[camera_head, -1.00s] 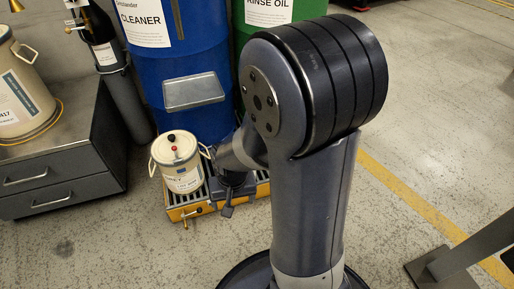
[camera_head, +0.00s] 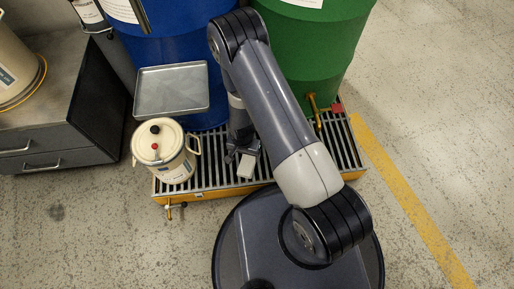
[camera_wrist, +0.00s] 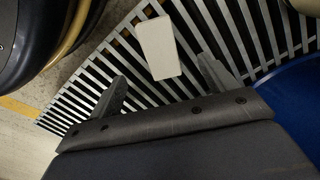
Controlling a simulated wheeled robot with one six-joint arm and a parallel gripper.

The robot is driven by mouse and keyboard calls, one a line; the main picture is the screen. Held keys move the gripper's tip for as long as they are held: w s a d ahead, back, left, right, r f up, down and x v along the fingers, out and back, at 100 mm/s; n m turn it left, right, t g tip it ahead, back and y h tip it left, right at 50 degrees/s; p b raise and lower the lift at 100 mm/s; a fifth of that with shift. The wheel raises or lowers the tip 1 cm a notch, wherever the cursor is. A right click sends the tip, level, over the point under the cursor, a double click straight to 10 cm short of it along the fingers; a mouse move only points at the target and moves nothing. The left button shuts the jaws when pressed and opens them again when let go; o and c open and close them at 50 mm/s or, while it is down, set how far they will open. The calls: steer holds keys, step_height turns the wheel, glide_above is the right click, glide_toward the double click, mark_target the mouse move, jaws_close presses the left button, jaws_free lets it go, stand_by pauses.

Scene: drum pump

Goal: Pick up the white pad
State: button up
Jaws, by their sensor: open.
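The white pad (camera_wrist: 157,46) is a small pale block on the slatted grating in the wrist view. It also shows in the head view (camera_head: 246,166), just in front of my gripper (camera_head: 242,152). In the wrist view, my gripper (camera_wrist: 162,72) has its two fingers apart, one to each side of the pad's near end. Nothing is between the fingers' bases. I cannot tell the height gap between the fingertips and the pad.
The yellow-edged grating (camera_head: 210,186) carries a cream can (camera_head: 170,168) to the left. A blue drum (camera_head: 185,38) with a grey tray (camera_head: 172,90) and a green drum (camera_head: 315,50) with a brass tap (camera_head: 314,112) stand behind. Open floor lies right.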

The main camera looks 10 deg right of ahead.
mark_target(247, 163)
steer(key=f+b, duration=0.1)
steer(key=f, duration=0.3)
steer(key=f+b, duration=0.2)
steer(key=f, duration=0.1)
steer(key=w+f+b, duration=0.1)
steer(key=f, duration=0.3)
steer(key=shift+d+f, duration=0.3)
steer(key=shift+d, duration=0.1)
steer(key=shift+r, duration=0.1)
steer(key=shift+c, duration=0.6)
steer(key=c, duration=1)
step_height(247, 163, up, 10)
steer(key=p, duration=0.3)
